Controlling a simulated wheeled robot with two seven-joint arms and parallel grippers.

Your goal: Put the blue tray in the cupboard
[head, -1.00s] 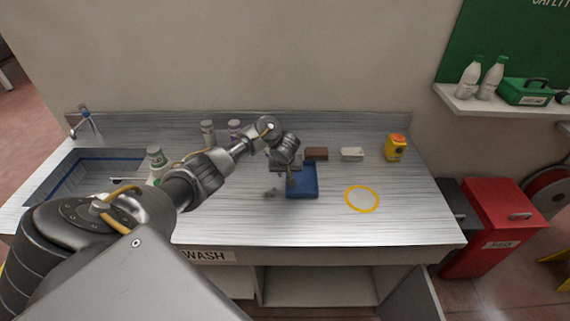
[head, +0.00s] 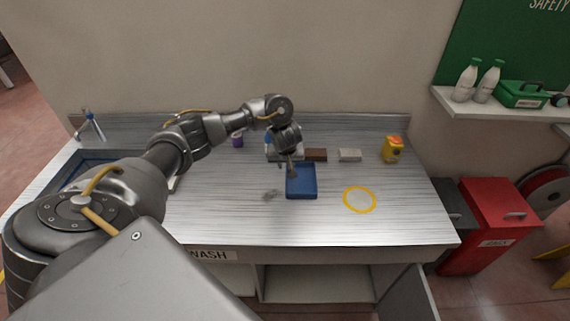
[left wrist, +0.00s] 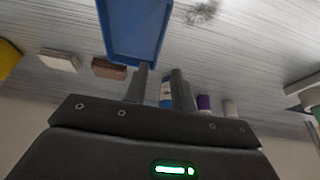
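The blue tray (head: 302,188) lies flat on the metal counter, right of centre. It also shows at the top of the left wrist view (left wrist: 135,25). My left gripper (head: 292,172) is over the tray's back-left edge, pointing down. In the left wrist view its two fingers (left wrist: 160,72) are apart, with a gap between them and nothing held. One fingertip overlaps the tray's near corner; whether it touches cannot be told. The cupboard (head: 315,285) is below the counter, its front open and its door (head: 405,295) swung out at the right. My right gripper is not in view.
Behind the tray stand a brown block (head: 316,155), a pale block (head: 349,155) and a yellow container (head: 392,149). A yellow ring (head: 360,200) lies right of the tray. A sink (head: 80,170) is at the left, a red bin (head: 490,225) at the right.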

